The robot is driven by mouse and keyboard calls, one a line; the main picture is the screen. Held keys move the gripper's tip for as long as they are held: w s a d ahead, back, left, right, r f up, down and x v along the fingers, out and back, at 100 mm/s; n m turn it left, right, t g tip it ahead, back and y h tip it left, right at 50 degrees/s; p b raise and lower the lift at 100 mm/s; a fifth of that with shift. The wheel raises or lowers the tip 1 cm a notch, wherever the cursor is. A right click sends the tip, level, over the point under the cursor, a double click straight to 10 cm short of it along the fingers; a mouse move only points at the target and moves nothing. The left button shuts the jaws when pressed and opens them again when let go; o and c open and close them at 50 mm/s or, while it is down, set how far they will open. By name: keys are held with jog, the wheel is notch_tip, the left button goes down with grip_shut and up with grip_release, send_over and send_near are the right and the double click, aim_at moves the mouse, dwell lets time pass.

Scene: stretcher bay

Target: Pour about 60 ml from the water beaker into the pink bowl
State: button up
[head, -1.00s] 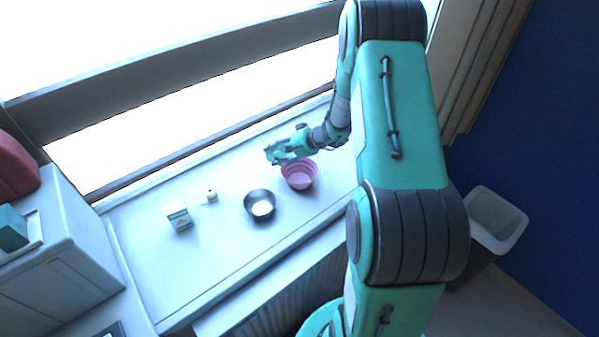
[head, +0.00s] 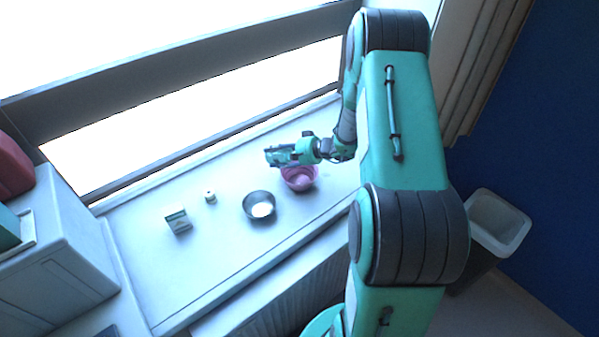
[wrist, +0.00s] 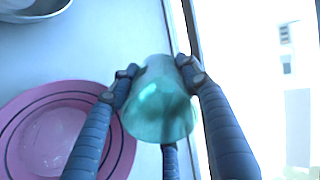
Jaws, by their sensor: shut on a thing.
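The water beaker (wrist: 158,108) is a clear, teal-tinted vessel between the fingers of my gripper (wrist: 158,78) in the wrist view. My gripper is shut on it. The pink bowl (wrist: 118,150) lies to the left of the beaker in the wrist view, with darker rings inside. In the head view my gripper (head: 280,156) is at the upper left rim of the pink bowl (head: 303,183) and hides part of it. The beaker can hardly be made out there. I cannot tell how much water is in the beaker or bowl.
A dark bowl with pale contents (head: 261,206) stands left of the pink bowl. The window runs along the back. The sill's front left is clear.

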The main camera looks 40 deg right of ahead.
jog(key=shift+s+d+r+t+y, duration=0.15)
jog(key=shift+r+t+y, duration=0.35)
jog(key=shift+t, duration=0.2)
jog(key=shift+c, duration=0.2)
jog(key=shift+s+d+f+b, duration=0.15)
jog(key=shift+f+b, duration=0.05)
jog(key=shift+b, duration=0.8)
jog(key=shift+r, duration=0.15)
jog(key=shift+s+t, duration=0.1)
jog(key=shift+t, duration=0.3)
jog(key=shift+f+b, duration=0.2)
jog(key=shift+b, duration=0.3)
jog(key=shift+s+d+b, duration=0.1)
jog(key=shift+s+b, duration=0.05)
jog(key=shift+b, duration=0.2)
